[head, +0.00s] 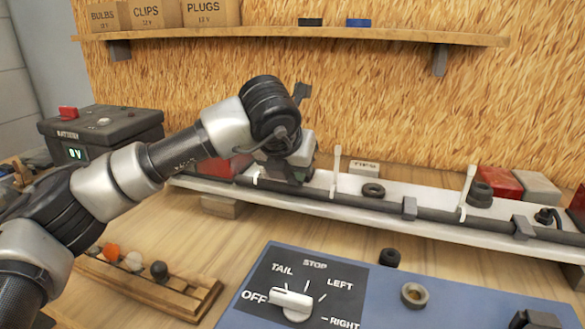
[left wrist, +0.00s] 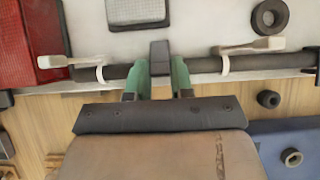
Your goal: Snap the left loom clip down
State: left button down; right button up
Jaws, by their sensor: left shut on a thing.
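The left loom clip is a dark grey block (left wrist: 160,55) on the black loom (left wrist: 205,66) in the left wrist view. The green fingers of my left gripper (left wrist: 160,82) stand on either side of it and are shut on it. In the head view my left gripper (head: 292,168) reaches down over the loom (head: 380,206) and hides this clip. I cannot tell whether the left clip is fully down. My right gripper is not in view.
White ties with upright tails stand on the loom, one (head: 336,165) just right of my gripper and another (head: 467,190) further right. A red lamp (left wrist: 35,40) lies left of the fingers. A blue switch box (head: 400,300) and a wooden rack (head: 150,285) stand in front.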

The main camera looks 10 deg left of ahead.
pick_arm(q)
jog(key=c, duration=1)
grip_release()
jog(key=v, duration=1.1)
